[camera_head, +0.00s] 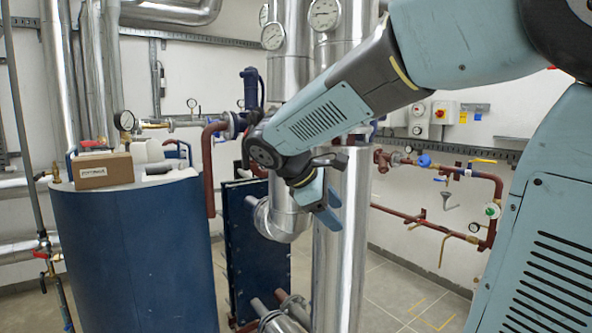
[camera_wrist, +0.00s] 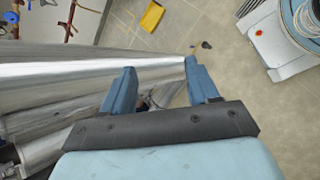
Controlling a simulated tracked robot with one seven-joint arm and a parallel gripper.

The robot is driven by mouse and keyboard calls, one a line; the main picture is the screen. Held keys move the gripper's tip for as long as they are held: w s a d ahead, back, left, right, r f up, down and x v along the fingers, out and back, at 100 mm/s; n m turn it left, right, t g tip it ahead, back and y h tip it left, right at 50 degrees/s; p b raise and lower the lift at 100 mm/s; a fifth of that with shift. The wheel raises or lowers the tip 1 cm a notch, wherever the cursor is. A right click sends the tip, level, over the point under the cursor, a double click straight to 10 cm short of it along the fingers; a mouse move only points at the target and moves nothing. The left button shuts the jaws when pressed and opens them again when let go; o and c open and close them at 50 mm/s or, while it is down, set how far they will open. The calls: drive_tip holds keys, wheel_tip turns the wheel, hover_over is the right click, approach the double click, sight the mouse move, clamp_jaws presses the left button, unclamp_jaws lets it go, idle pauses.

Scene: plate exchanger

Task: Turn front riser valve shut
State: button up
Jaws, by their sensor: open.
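I cannot tell for certain which fitting is the front riser valve. Two silver risers (camera_head: 345,245) stand in the middle of the head view, partly hidden by my arm. My gripper (camera_head: 331,206) is open and empty in front of the right riser, fingers pointing down and right. In the wrist view my gripper (camera_wrist: 160,66) shows two blue fingers spread apart, with a silver pipe (camera_wrist: 85,72) running behind them. A small dark part shows low between the fingers, too small to name. A red valve handle (camera_head: 41,254) sits on a thin pipe at the far left.
A blue tank (camera_head: 135,260) with a cardboard box (camera_head: 103,171) on top stands at left. A dark blue plate pack (camera_head: 245,235) stands behind the risers. Red wall pipes (camera_head: 440,220) with small valves run at right. Tiled floor (camera_head: 395,290) between is open.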

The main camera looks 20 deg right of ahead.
drive_tip(key=w+a+r+n+t+h, duration=0.2)
drive_tip(key=w+a+n+h, duration=0.3)
drive_tip(key=w+a, duration=0.3)
drive_tip(key=w+a+r+n+t+h, duration=0.2)
drive_tip(key=w+a+r+n+h, duration=0.25)
drive_tip(key=w, duration=0.65)
drive_tip(key=f+x, duration=0.2)
drive_tip(key=x, duration=0.9)
drive_tip(key=shift+w+d, duration=0.2)
drive_tip(key=shift+d, duration=0.1)
drive_tip(key=shift+f+n, duration=0.1)
drive_tip(key=shift+n, duration=0.15)
clamp_jaws()
